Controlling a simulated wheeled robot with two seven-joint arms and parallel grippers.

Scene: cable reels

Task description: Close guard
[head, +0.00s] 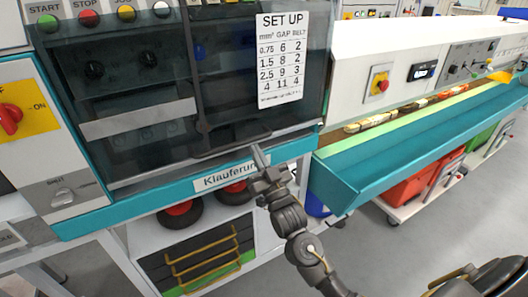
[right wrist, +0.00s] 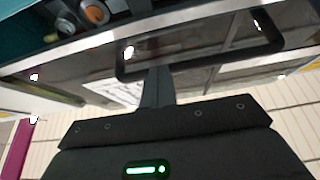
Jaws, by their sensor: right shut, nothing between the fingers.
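The guard (head: 235,60) is a dark see-through panel with a white SET UP sheet (head: 281,60), over the front of the machine. Its lower edge is close above the teal sill marked "Klauferung" (head: 150,198); I cannot tell if it touches. A dark handle (head: 232,140) is at its lower edge and shows as a bar frame in the right wrist view (right wrist: 210,60). My right gripper (head: 258,155) is shut and empty, its tip just at the right of the handle; the wrist view shows the fingers (right wrist: 155,85) overlapping the handle. I cannot tell contact. My left gripper is not in view.
A red rotary switch (head: 12,117) is on the left panel, with colored buttons (head: 88,18) above. A teal trough (head: 400,150) extends to the right, with red bins (head: 410,187) under it.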

